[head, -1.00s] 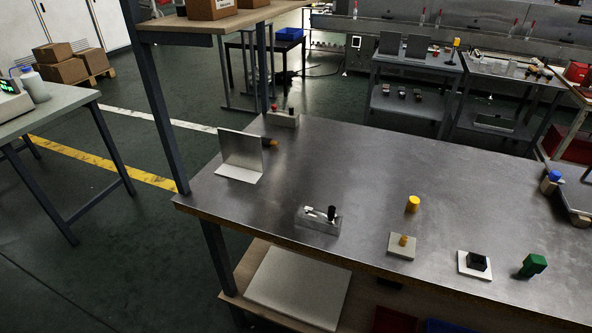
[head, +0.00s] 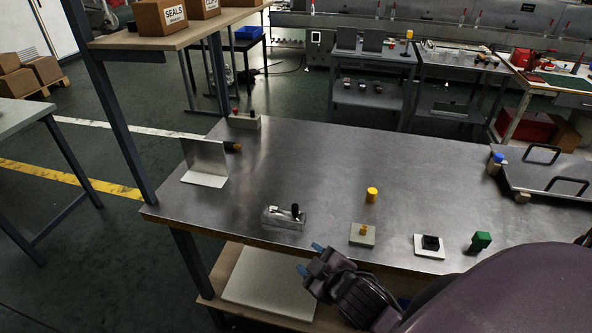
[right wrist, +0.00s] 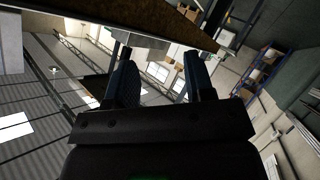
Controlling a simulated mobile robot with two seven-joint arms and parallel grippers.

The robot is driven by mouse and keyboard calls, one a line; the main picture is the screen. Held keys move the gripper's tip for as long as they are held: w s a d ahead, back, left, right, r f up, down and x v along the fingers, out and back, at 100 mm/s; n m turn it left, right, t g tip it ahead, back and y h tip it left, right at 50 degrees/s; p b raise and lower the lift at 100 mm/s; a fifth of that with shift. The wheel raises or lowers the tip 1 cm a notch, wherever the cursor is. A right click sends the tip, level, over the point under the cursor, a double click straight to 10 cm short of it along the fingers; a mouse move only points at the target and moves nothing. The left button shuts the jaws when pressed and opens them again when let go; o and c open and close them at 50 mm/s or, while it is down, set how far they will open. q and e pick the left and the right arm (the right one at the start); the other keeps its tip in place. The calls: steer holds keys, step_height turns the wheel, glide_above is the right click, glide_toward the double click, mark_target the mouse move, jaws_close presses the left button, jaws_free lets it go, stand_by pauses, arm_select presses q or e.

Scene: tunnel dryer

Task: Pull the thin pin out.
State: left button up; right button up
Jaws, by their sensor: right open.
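I cannot tell for sure which piece is the thin pin. A pale block (head: 362,240) near the table's front edge has a small yellow pin (head: 363,229) standing in it. A grey block (head: 243,123) at the back left has a small red top and a black top on it. My right gripper (head: 310,258) is open and empty, in front of the table's front edge, left of the pale block. Its two fingers are apart in the right wrist view (right wrist: 160,62), with nothing between them. My left gripper is out of view.
The metal table (head: 310,160) also bears a clamp block (head: 284,219), a yellow cylinder (head: 371,195), a black knob on a white plate (head: 430,252), a green piece (head: 480,241), an upright metal plate (head: 206,160) and a tray with handles (head: 550,178). The table's middle is clear.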

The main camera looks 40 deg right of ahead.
steer(key=w+a+r+n+t+y, duration=0.3)
steer(key=w+r+n+y, duration=0.1)
steer(key=r+n, duration=0.25)
steer(key=w+a+r+n+t+y, duration=0.2)
steer(key=w+a+r+n+y, duration=0.2)
steer(key=r+n, duration=0.25)
steer(key=a+r+n+g+y+p, duration=0.1)
steer(key=a+r+n+g+y, duration=0.15)
steer(key=n+y, duration=0.4)
steer(key=a+r+n+g+y, duration=0.1)
steer(key=a+n+g+y, duration=0.25)
steer(key=n, duration=0.65)
steer(key=n+g+h+p, duration=0.2)
steer(key=n+g+h, duration=1)
steer(key=n+h, duration=0.7)
glide_above(295, 205)
steer(key=f+n+y, duration=0.2)
steer(key=shift+s+a+f, duration=0.1)
steer(key=shift+a+f, duration=0.1)
steer(key=shift+f, duration=0.1)
steer(key=shift+d+f, duration=0.1)
steer(key=shift+d, duration=0.1)
steer(key=shift+f, duration=0.3)
step_height(295, 205, down, 10)
steer(key=shift+r, duration=0.1)
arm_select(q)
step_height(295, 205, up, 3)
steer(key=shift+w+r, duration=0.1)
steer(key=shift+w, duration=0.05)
